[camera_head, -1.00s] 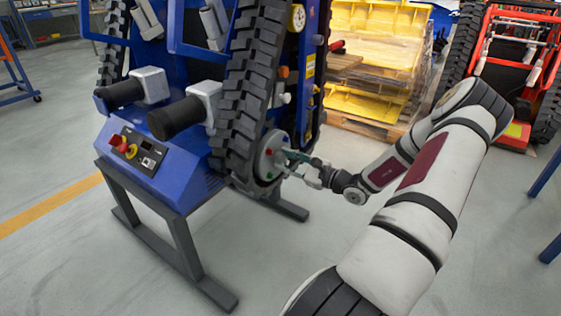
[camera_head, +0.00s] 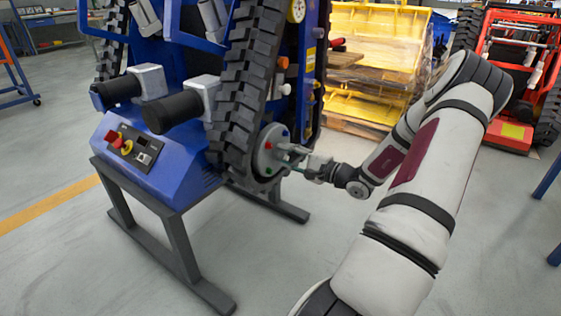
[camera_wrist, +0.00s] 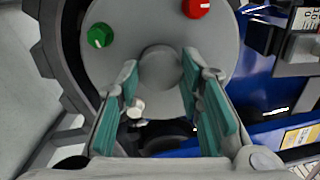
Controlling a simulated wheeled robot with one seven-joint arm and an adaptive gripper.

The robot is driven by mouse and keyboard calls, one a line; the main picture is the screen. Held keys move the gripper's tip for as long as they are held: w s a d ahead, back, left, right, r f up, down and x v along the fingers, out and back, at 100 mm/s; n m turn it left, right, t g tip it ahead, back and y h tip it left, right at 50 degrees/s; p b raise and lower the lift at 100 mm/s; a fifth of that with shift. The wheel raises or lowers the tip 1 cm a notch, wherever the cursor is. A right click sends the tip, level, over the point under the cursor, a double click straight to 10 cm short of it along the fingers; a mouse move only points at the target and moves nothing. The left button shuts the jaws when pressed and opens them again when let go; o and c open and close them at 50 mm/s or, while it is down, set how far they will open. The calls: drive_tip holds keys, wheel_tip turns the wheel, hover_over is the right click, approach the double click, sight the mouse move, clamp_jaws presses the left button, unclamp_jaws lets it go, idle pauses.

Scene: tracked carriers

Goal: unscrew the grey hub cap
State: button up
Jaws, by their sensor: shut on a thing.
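The grey hub cap (camera_wrist: 160,66) is a small round grey knob at the middle of a larger grey wheel disc (camera_wrist: 225,50). In the wrist view my gripper (camera_wrist: 159,72) has its two teal-padded fingers on either side of the cap, shut on it. In the head view my gripper (camera_head: 286,154) reaches the disc (camera_head: 262,160) from the right, at the lower end of the black track; the cap itself is hidden there by the fingers.
On the disc sit a green knob (camera_wrist: 100,35), a red knob (camera_wrist: 196,8) and a pale knob (camera_wrist: 135,108) close to the left finger. The black track (camera_head: 240,100) and blue carrier body (camera_head: 165,160) stand left.

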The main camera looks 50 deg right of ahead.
drive_tip(key=shift+a+f+n+b, duration=0.1)
drive_tip(key=shift+f+n+b, duration=0.2)
drive_tip(key=shift+n, duration=0.5)
drive_tip(key=shift+r+n, duration=0.25)
drive_tip(key=shift+n, duration=1.35)
drive_tip(key=n, duration=0.2)
drive_tip(key=shift+n, duration=0.3)
drive_tip(key=n, duration=0.7)
drive_tip(key=o, duration=0.9)
drive_tip(key=shift+o, duration=0.2)
